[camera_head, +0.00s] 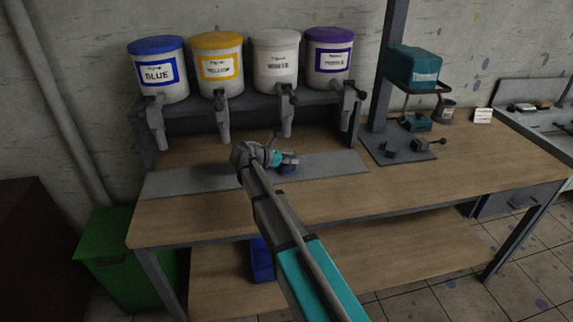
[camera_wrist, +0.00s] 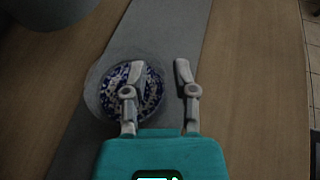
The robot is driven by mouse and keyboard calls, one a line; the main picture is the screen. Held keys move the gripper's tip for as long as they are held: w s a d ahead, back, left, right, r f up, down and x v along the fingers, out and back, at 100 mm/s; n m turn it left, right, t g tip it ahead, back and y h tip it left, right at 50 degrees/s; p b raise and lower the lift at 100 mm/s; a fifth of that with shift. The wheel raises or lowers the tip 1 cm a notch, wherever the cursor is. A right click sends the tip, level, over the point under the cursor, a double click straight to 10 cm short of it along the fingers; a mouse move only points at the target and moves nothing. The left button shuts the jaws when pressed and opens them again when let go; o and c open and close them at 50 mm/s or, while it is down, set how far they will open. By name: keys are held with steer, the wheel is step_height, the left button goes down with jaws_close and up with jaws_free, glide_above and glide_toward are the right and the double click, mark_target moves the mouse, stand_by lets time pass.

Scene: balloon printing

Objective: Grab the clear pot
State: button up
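The clear pot (camera_wrist: 108,92) is a round, see-through vessel with a blue-and-white patterned content or base, standing on the grey strip of the bench. In the head view it shows as a small dark blue shape (camera_head: 287,170), partly hidden by my gripper (camera_head: 292,158). In the wrist view my gripper (camera_wrist: 157,70) is open, with its two fingers apart. The left finger lies across the pot in the picture, and the right finger is just beyond the pot's right edge. Whether a finger touches the pot or reaches inside it, I cannot tell.
Blue (camera_head: 158,72), yellow (camera_head: 218,67), white (camera_head: 276,58) and purple (camera_head: 329,57) paint dispensers stand on a rack behind, with spouts hanging forward. A teal machine (camera_head: 413,67) stands to the right. The wooden bench (camera_head: 440,180) is clear at front right. A green bin (camera_head: 115,260) stands below left.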

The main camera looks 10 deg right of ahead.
jaws_close()
steer(key=shift+r, duration=0.2)
steer(key=f+p+v, duration=0.1)
steer(key=v, duration=0.8)
steer(key=a+f+p+v, duration=0.1)
steer(key=f+p+v, duration=0.1)
steer(key=v, duration=0.7)
steer(key=shift+s+f, duration=0.25)
steer(key=shift+f, duration=0.05)
steer(key=shift+a, duration=0.1)
